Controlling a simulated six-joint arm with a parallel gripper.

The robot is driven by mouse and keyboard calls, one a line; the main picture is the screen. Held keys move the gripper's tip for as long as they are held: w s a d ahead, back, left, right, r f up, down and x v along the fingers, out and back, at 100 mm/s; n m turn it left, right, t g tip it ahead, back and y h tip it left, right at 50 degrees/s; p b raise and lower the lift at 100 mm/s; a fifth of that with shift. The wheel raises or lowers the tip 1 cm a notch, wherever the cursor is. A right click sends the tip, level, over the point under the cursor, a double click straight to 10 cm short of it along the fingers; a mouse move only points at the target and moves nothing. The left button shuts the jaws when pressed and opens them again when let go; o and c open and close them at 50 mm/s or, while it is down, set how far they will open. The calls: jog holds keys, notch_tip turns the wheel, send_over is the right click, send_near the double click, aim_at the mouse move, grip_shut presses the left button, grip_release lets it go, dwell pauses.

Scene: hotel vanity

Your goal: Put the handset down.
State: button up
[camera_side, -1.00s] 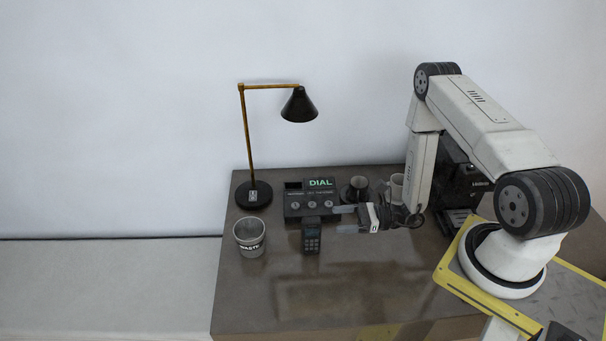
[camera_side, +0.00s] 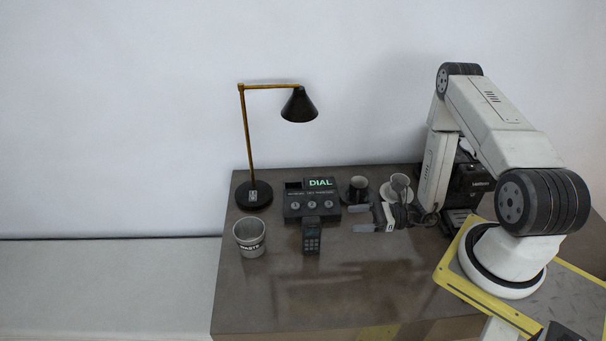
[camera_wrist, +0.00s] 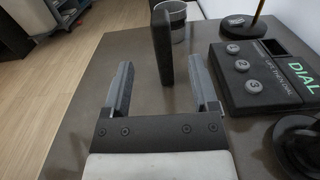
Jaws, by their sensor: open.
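The handset (camera_side: 312,236) is a dark slab with a keypad and small screen. It stands upright on the vanity top, in front of the phone base (camera_side: 312,204), which has a lit "DIAL" sign and numbered buttons. In the wrist view the handset (camera_wrist: 162,48) shows edge-on beyond the fingertips, and the phone base (camera_wrist: 262,78) lies to the right. My gripper (camera_side: 358,218) is open and empty, to the right of the handset and apart from it. In the wrist view, both fingers of my gripper (camera_wrist: 160,85) are spread with nothing between them.
A waste bin (camera_side: 250,238) stands left of the handset. A black lamp (camera_side: 254,194) is behind it. A dark cup on a saucer (camera_side: 357,188) and a white cup (camera_side: 399,185) stand behind my gripper, near a coffee machine (camera_side: 470,188). The front of the vanity top (camera_side: 310,295) is clear.

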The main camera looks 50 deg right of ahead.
jog(key=s+a+r+n+g+h, duration=0.25)
jog(key=r+n+g, duration=0.25)
jog(key=n+g, duration=0.3)
jog(key=s+a+r+n+g+h, duration=0.25)
jog(key=a+r+n+g, duration=0.2)
jog(key=n+g, duration=0.35)
jog(key=w+r+n+t+h, duration=0.3)
jog(key=r+n+t+h, duration=0.2)
jog(key=r+n, duration=0.5)
jog(key=n+h, duration=0.1)
jog(key=h, duration=0.1)
jog(key=shift+t+h, duration=0.4)
